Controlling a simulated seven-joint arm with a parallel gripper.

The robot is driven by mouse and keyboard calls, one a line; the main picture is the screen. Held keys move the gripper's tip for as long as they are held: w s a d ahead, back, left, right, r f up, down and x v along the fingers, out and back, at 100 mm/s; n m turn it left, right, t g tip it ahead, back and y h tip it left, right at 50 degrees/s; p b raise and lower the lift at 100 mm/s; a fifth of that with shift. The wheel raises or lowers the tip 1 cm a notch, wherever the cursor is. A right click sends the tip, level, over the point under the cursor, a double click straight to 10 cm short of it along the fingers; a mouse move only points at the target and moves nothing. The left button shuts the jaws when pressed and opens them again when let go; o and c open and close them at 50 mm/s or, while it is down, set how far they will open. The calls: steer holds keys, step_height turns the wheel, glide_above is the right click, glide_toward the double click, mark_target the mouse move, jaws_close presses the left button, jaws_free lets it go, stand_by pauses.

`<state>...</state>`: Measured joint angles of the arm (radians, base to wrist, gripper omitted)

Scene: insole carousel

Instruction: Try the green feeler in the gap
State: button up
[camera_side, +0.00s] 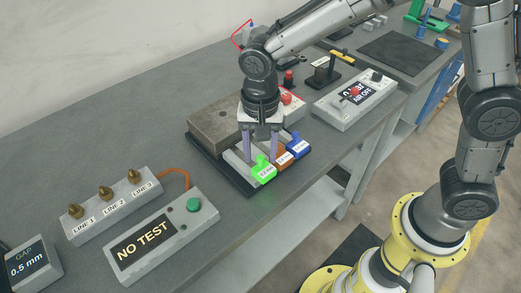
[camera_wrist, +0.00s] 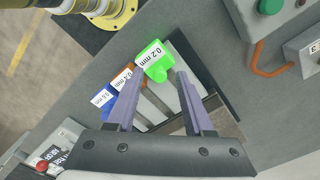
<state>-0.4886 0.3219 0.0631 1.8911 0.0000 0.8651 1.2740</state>
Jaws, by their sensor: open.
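The green feeler (camera_side: 263,169) lies in a dark tray (camera_side: 243,187), its bright green handle at the tray's front edge. In the wrist view the green feeler (camera_wrist: 154,66) bears a "0.2 mm" label. My gripper (camera_side: 260,160) points down over it, open. In the wrist view the two purple fingers of my gripper (camera_wrist: 160,76) stand apart, with the green handle just beyond their tips. Whether they touch it I cannot tell. An orange feeler (camera_side: 282,158) and a blue feeler (camera_side: 298,147) lie beside it. The gap itself is not clearly seen; a display (camera_side: 28,265) reads "GAP 0.5 mm".
A brown block (camera_side: 213,122) stands behind the feelers. A grey box (camera_side: 145,237) reading "NO TEST" has a green button. Another control box (camera_side: 355,98) stands to the right. Bare bench lies left of the tray.

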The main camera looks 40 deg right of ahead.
mark_target(252, 164)
jaws_close()
steer(key=shift+w, duration=1.55)
jaws_free()
step_height(252, 164, up, 14)
